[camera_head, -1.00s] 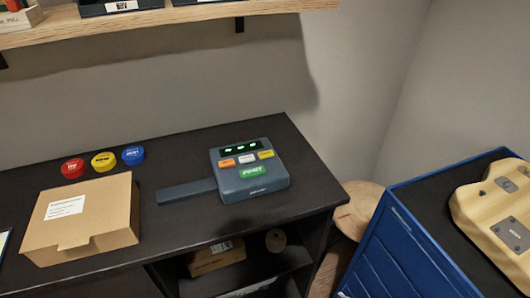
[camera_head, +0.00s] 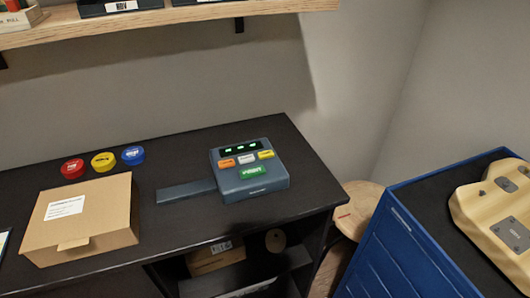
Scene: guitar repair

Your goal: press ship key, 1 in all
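A dark blue-grey keypad device (camera_head: 249,171) with a flat arm (camera_head: 185,191) reaching left sits on the black bench top. On its face are an orange key (camera_head: 227,163), a white key (camera_head: 246,159), a yellow key (camera_head: 265,155) and a wide green key (camera_head: 252,172). A small display (camera_head: 240,148) above the keys shows green marks. The key lettering is too small to read surely, so I cannot tell which one is the ship key. Neither of my grippers shows in the view.
A brown cardboard box (camera_head: 82,222) with a white label lies left of the device. Red (camera_head: 72,168), yellow (camera_head: 103,161) and blue (camera_head: 133,155) round tins stand behind it. A wooden shelf (camera_head: 190,13) hangs above. A blue cabinet (camera_head: 415,235) holding a guitar body (camera_head: 490,215) stands right.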

